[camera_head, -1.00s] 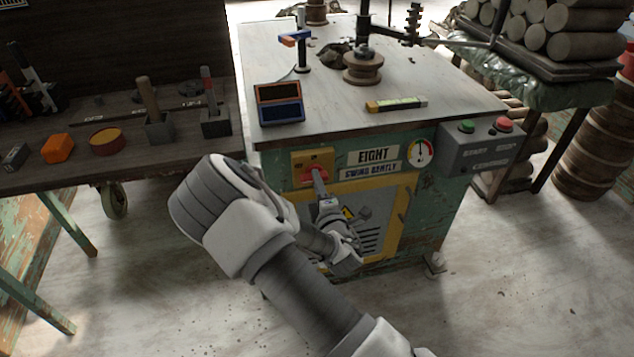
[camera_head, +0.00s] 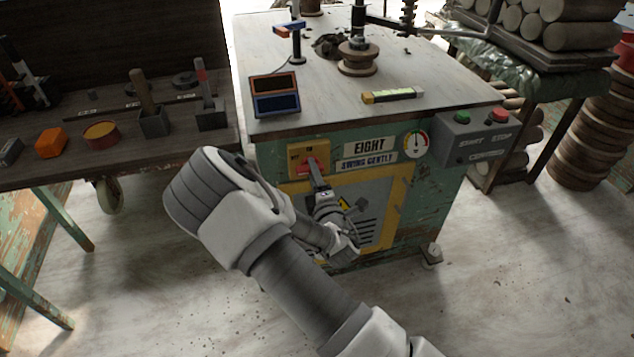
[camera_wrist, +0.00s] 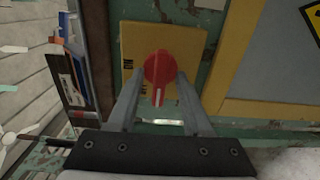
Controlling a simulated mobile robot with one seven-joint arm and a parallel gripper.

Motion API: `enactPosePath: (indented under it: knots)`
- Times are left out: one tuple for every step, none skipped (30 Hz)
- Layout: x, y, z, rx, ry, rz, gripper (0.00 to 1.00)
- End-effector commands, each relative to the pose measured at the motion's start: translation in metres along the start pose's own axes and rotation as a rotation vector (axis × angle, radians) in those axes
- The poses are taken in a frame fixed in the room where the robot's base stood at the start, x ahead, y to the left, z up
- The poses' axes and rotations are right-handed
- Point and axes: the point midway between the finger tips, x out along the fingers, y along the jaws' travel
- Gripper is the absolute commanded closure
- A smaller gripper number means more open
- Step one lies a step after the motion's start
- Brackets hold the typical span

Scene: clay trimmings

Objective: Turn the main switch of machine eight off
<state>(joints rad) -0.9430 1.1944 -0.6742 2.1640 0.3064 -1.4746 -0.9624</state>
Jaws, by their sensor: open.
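Machine eight is the green cabinet (camera_head: 270,165) with the EIGHT sign (camera_head: 369,145). Its main switch is a red knob (camera_wrist: 158,68) on a yellow plate (camera_head: 296,145) at the cabinet's upper left front. The plate has labels at its left and top in the head view, the top one ON. In the wrist view, the knob's white mark points toward the picture's bottom. My gripper (camera_head: 317,172) is open at the plate, its two fingers (camera_wrist: 157,80) on either side of the knob. I cannot tell whether they touch it. The fingers partly hide the knob in the head view.
A grey box (camera_head: 473,140) with green and red buttons sits on the cabinet's right corner. A round gauge (camera_head: 416,145) is beside the sign. A workbench (camera_head: 70,176) with tools stands left; stacked logs (camera_head: 560,35) are right. The floor in front is clear.

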Motion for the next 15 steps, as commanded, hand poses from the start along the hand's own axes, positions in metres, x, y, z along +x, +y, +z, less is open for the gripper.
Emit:
enactPosePath:
  knots:
    - [-0.003, 0.0, 0.0, 0.0, 0.0, -0.001, 0.5]
    - [-0.006, 0.0, 0.0, 0.0, 0.0, -0.002, 0.5]
    - [-0.011, 0.0, 0.0, 0.0, 0.0, -0.004, 0.5]
    - [-0.015, 0.0, 0.0, 0.0, 0.0, -0.004, 0.5]
    - [-0.02, 0.001, 0.0, 0.0, 0.0, -0.004, 0.5]
    - [-0.028, 0.001, 0.0, -0.001, -0.001, -0.004, 0.5]
    - [-0.035, 0.001, 0.0, -0.002, -0.001, -0.005, 0.5]
    - [-0.042, 0.001, 0.0, -0.001, 0.0, -0.006, 0.5]
    - [-0.052, 0.001, 0.0, -0.001, -0.001, -0.006, 0.5]
    - [-0.06, 0.001, 0.0, -0.002, -0.002, -0.006, 0.5]
    - [-0.067, 0.001, 0.0, -0.002, -0.001, -0.007, 0.5]
    - [-0.077, 0.0, 0.0, -0.002, -0.001, -0.007, 0.5]
    - [-0.085, 0.001, 0.001, -0.002, -0.002, -0.007, 0.5]
    - [-0.092, 0.001, 0.001, -0.003, -0.001, -0.007, 0.5]
    - [-0.102, 0.0, 0.001, -0.002, -0.002, -0.007, 0.5]
